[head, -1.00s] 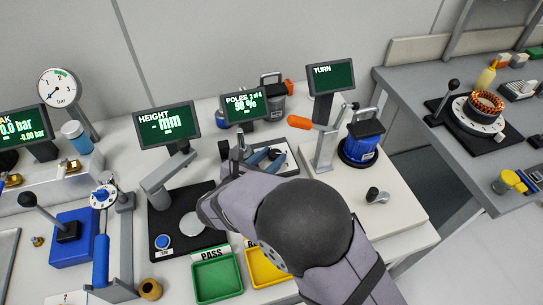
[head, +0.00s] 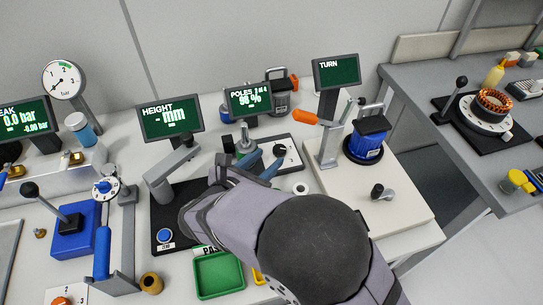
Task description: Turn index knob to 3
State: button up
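The fingers look parted and empty, and the knob's top is uncovered. My arm hides the bench in front. The POLES screen (head: 249,99) above reads about "1 of 4" and 96 %.
A black-handled blue canister (head: 367,139) and a stand with an orange handle (head: 327,137) are to the right. The HEIGHT screen (head: 170,119) and its gauge stand left. A green bin (head: 219,275) lies in front. The white block's right side is mostly clear.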

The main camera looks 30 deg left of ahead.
jog(key=shift+v, duration=0.9)
jog(key=shift+o, duration=0.5)
